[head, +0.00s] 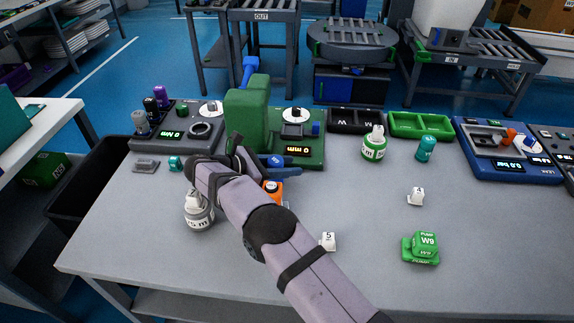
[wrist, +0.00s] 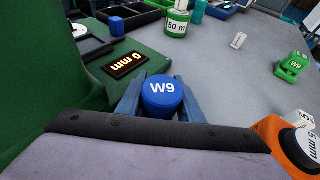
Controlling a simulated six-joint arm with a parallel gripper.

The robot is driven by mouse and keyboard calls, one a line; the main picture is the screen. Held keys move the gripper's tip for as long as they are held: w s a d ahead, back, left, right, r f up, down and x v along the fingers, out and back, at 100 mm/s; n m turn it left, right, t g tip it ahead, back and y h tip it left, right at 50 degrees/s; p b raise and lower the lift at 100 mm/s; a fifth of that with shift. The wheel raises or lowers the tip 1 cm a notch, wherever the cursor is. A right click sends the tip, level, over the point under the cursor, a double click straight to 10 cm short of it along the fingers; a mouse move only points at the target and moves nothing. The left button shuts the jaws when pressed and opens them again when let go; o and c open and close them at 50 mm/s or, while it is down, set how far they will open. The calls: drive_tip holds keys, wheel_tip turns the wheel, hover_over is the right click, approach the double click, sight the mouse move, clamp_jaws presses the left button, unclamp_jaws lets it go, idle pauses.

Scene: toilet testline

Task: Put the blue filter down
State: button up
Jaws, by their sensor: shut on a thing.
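The blue filter (wrist: 162,98) is a round blue piece marked W9, between the two blue fingers of my gripper (wrist: 160,108) in the wrist view. My gripper is shut on it. In the head view my gripper (head: 284,168) is at the front edge of the green station (head: 312,150), and a bit of the blue filter (head: 276,161) shows beside the fingers. The station also fills the left of the wrist view, with its lit display (wrist: 125,65) close to the filter. I cannot tell whether the filter touches the table; its underside is hidden.
An orange piece (head: 272,187) stands close to my gripper. A grey-white bottle (head: 199,212), a white block marked 5 (head: 327,241) and a green W9 pump (head: 421,248) stand on the grey table (head: 360,280). A green-white bottle (head: 374,145) is at the back. The table's front right is mostly clear.

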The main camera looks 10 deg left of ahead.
drive_tip(key=shift+f, duration=0.2)
drive_tip(key=o, duration=1.1)
drive_tip(key=shift+s, duration=0.1)
drive_tip(key=shift+r, duration=0.15)
drive_tip(key=shift+r, duration=0.25)
drive_tip(key=shift+a, duration=0.35)
drive_tip(key=shift+b+v, duration=0.45)
drive_tip(key=shift+v, duration=2.95)
drive_tip(key=shift+s+d, duration=0.1)
